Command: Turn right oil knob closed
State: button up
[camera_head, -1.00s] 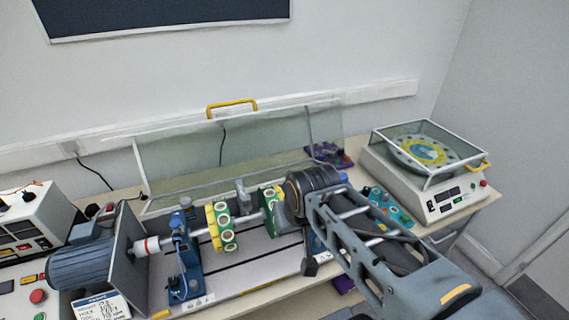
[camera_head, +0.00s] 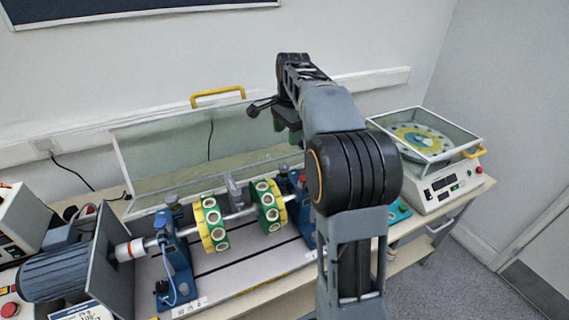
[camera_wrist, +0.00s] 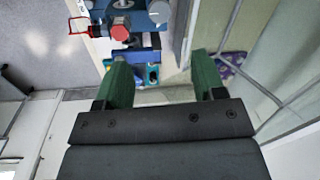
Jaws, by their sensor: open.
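The right blue bearing stand (camera_head: 304,215) holds the right end of the shaft, and my arm partly covers it in the head view. A small red knob (camera_head: 283,168) shows at its top. In the wrist view, a red cylindrical knob (camera_wrist: 120,32) sits on the blue stand near the top, with a red lever-like part (camera_wrist: 79,25) to its left. I cannot tell for sure which is the right oil knob. My gripper (camera_wrist: 163,78), with green fingers, is open and empty; the knob lies beyond the fingers, apart from them. In the head view it is raised above the stand (camera_head: 290,122).
Two green-and-yellow discs (camera_head: 211,224) sit on the shaft, with a blue motor (camera_head: 62,270) at the left. A raised clear cover (camera_head: 165,155) with a yellow handle (camera_head: 217,93) stands behind. A balancing machine (camera_head: 440,180) stands at the right.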

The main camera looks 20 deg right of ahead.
aim_at(284, 165)
jog(key=f, duration=0.8)
jog(key=w+f, duration=0.1)
jog(key=f, duration=0.2)
jog(key=shift+w+a+f, duration=0.1)
jog(key=shift+a+f, duration=0.05)
jog(key=shift+f, duration=0.25)
jog(key=c, duration=0.9)
